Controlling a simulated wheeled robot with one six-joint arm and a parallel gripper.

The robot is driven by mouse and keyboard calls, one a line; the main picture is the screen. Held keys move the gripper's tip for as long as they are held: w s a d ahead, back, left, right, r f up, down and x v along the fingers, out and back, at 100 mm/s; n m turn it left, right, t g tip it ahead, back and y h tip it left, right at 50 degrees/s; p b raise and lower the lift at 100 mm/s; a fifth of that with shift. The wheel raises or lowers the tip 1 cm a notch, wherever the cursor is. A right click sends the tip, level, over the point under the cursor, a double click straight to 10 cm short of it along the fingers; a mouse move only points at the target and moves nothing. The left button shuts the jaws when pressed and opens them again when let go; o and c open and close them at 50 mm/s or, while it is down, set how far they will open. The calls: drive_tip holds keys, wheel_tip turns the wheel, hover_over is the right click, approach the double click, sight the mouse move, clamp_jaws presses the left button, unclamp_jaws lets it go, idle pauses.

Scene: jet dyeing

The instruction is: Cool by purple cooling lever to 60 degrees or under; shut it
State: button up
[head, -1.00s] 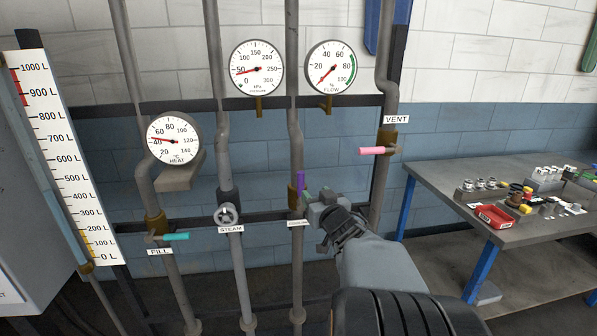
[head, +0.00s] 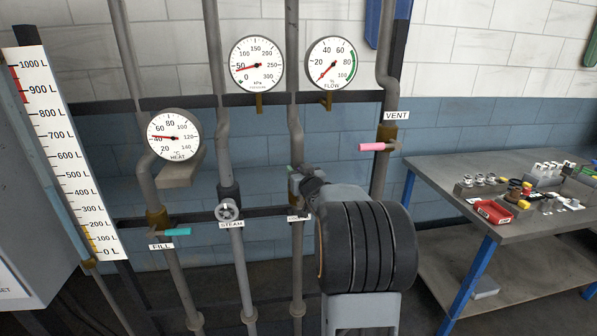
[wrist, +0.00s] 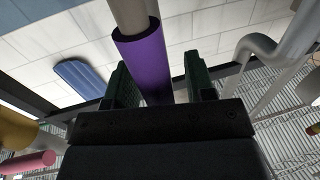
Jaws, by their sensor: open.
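In the wrist view the purple cooling lever (wrist: 146,65) lies between the two green fingers of my gripper (wrist: 160,78), which is open around it. I cannot tell whether either finger touches it. In the head view my gripper (head: 298,178) covers the place of the purple lever at the middle pipe, so the lever is hidden there. The cooling label (head: 298,217) is partly covered. The round HEAT gauge (head: 174,150) at left has its red needle pointing left, at about 40 degrees.
The pink VENT lever (head: 373,147) is to the right of my gripper. The STEAM handwheel (head: 228,210) and the teal FILL lever (head: 177,232) are to the left. The pressure gauge (head: 257,64) and flow gauge (head: 331,64) hang above. A bench (head: 450,172) with small items stands at right.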

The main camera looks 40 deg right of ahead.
clamp_jaws()
idle(0.5)
